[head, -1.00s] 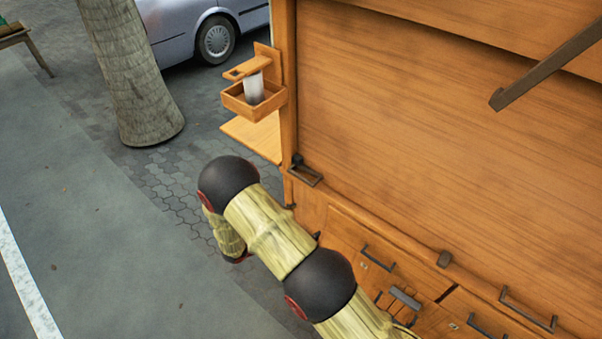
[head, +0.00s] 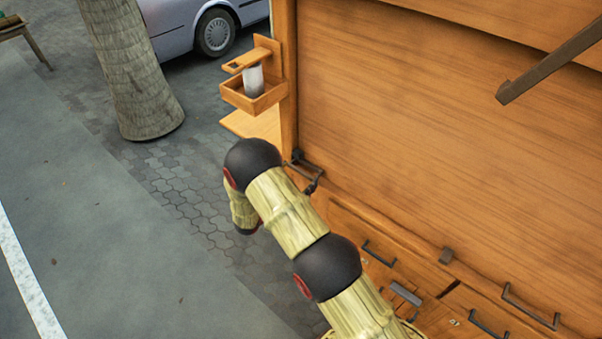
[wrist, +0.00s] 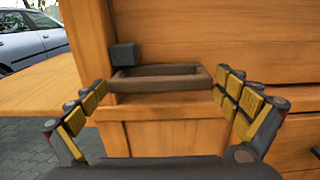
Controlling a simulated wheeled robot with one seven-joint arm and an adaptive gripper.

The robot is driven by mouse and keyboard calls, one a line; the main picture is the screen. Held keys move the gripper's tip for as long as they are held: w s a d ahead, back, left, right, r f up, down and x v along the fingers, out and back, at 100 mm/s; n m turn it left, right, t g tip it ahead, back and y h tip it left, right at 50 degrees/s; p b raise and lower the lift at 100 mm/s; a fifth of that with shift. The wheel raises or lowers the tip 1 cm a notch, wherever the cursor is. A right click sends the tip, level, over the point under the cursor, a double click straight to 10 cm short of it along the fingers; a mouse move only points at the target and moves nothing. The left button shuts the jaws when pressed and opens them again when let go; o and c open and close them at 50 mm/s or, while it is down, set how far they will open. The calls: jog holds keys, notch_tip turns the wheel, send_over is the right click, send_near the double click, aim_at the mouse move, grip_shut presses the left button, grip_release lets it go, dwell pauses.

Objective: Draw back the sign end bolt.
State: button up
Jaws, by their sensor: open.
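A dark rectangular loop handle (head: 307,165), which looks like the sign end bolt, sits at the left end of the wooden ledge below the big panel. In the wrist view the handle (wrist: 160,84) lies level across the middle, with a dark square block (wrist: 123,55) beside its left end. My gripper (wrist: 161,84) is open, its padded fingers spread to the left and right of the handle, with nothing held. I cannot tell how far the fingers are from it in depth. In the head view my arm hides most of the gripper.
A small wooden holder with a pale cylinder (head: 254,82) juts out left of the corner post (head: 288,75). A wooden shelf (head: 252,124) is below it. Drawers with dark handles (head: 379,253) line the lower right. Open paving (head: 190,200) lies to the left.

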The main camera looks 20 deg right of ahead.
jog(key=shift+w+d, duration=0.2)
jog(key=shift+d, duration=0.1)
jog(key=shift+c, duration=0.3)
